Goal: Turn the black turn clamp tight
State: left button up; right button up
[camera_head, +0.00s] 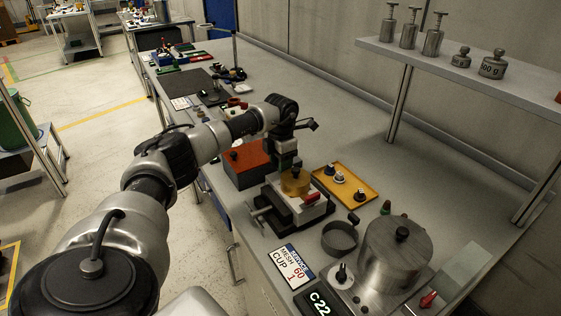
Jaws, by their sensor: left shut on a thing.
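My left gripper (289,160) points down over a round brass-coloured part (295,183). It is shut on a small dark piece on top of that part, which appears to be the black turn clamp. The fingers hide most of the clamp, so its angle and how tight it sits cannot be told. The brass part sits on a pale block (312,210) in a dark vise-like base (284,217) near the table's front edge. My right gripper is not in view.
A red-orange box (246,168) stands close left of the base. A yellow tray (367,198) with small knobs lies to the right. A metal ring (340,240) and a large steel pot (394,258) stand nearer. A shelf with weights (433,36) overhangs the back right.

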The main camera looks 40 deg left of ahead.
pick_arm(q)
jog(key=shift+r, duration=0.1)
jog(key=o, duration=0.9)
notch_tip(320, 180, up, 8)
jog(key=p, duration=0.6)
jog(key=shift+p, duration=0.3)
